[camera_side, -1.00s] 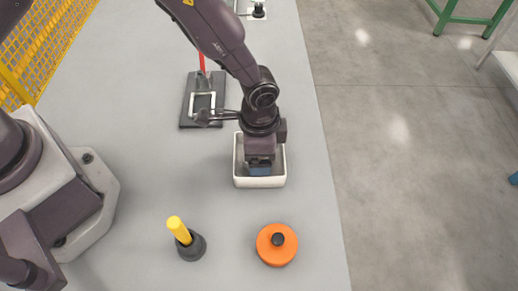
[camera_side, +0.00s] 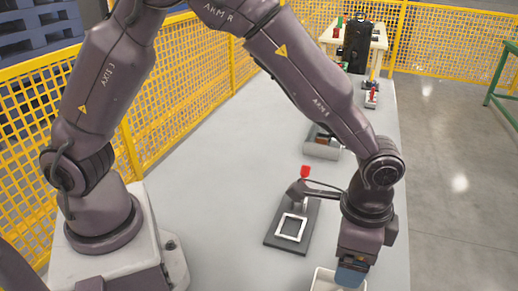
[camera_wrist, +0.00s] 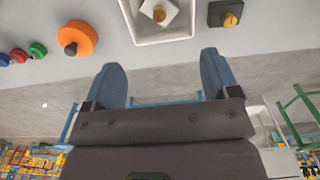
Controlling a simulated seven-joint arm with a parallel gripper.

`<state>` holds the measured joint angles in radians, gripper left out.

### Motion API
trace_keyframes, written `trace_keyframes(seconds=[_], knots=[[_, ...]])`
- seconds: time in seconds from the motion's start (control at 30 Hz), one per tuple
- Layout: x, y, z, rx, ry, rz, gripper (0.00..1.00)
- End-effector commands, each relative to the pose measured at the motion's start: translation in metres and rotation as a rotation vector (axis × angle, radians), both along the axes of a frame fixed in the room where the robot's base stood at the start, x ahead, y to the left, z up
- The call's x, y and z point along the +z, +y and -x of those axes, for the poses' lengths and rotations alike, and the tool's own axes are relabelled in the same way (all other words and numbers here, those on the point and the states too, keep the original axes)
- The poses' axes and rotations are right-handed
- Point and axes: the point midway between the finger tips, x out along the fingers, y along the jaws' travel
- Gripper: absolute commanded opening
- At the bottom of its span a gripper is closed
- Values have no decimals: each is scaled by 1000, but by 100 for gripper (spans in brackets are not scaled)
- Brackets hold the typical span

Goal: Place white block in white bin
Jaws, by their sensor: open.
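The white bin (camera_wrist: 136,30) is in the upper middle of the wrist view, partly cut off by the top edge. A white block (camera_wrist: 148,9) with a yellow-orange knob lies inside it, turned at an angle to the walls. My gripper (camera_wrist: 166,75) is open, its two blue fingers apart with nothing between them. In the side view my gripper (camera_side: 351,274) points down at the bin (camera_side: 322,281) at the bottom edge. The block is hidden there.
An orange disc (camera_wrist: 86,34) and a dark piece with a yellow top (camera_wrist: 217,14) flank the bin. Small coloured knobs (camera_wrist: 37,50) lie farther left. A dark board (camera_side: 275,240) with a white square outline is beside my wrist. Yellow mesh fencing (camera_side: 165,125) borders the table.

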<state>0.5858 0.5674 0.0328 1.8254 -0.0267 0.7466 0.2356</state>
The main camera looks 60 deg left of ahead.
Motion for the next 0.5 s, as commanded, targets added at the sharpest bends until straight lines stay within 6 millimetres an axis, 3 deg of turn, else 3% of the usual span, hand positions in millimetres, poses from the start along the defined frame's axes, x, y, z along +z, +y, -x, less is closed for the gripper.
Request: trace_keyframes(seconds=[0.13, 0.27, 0.4, 0.5], knots=[[38, 25, -2, 76, -43, 29, 81], [92, 69, 7, 204, -115, 73, 81], [142, 120, 33, 355, -201, 115, 81], [168, 152, 60, 460, -265, 141, 81]])
